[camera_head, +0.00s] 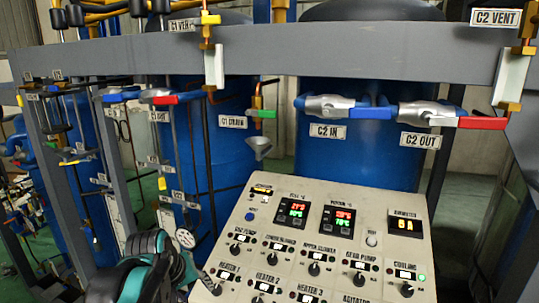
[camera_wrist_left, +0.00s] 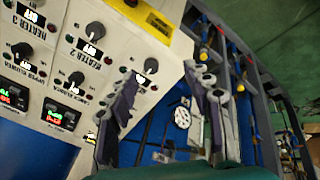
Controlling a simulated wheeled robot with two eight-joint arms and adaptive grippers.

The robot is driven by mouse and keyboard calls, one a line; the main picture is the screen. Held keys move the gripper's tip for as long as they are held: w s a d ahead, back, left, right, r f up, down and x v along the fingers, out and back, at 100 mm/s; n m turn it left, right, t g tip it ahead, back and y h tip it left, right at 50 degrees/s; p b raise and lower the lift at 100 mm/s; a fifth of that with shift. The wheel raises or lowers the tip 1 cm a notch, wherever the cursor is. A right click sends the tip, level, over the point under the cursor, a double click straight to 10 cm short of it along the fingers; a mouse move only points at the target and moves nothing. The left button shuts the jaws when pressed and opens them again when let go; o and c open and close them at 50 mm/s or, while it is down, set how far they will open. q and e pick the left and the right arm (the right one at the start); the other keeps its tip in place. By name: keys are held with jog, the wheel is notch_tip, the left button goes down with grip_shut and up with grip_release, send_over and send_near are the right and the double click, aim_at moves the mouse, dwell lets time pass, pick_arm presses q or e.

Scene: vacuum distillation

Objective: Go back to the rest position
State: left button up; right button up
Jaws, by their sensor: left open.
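My left gripper (camera_head: 168,243) is at the lower left of the head view, beside the left edge of the control panel (camera_head: 330,222). It is teal with dark grey fingers. In the left wrist view the gripper (camera_wrist_left: 163,80) has its two fingers spread apart with nothing between them. The panel's knobs show close by on the left of that view. My right gripper is in neither view.
A grey beam (camera_head: 285,55) crosses in front of blue tanks (camera_head: 360,140). Valves with red and blue handles, such as C2 OUT (camera_head: 428,112), stick out below it. A funnel (camera_head: 258,146) hangs behind the panel. Grey posts and pipes crowd the left.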

pick_arm(q)
jog(key=s+f+m+b, duration=0.2)
jog(key=s+f+b, duration=0.3)
jog(key=f, duration=0.4)
jog(key=s+f+m+t+b, duration=0.1)
jog(key=s+f+m+b, duration=0.1)
jog(key=s+f+b, duration=0.3)
jog(key=s+f+m+t+y+b, duration=0.1)
jog(key=s+f+b, duration=0.5)
jog(key=f, duration=0.7)
jog(key=shift+d+f+m+b, duration=0.15)
jog(key=shift+d+m+b, duration=0.2)
jog(key=shift+m+b, duration=0.05)
jog(key=shift+s, duration=0.1)
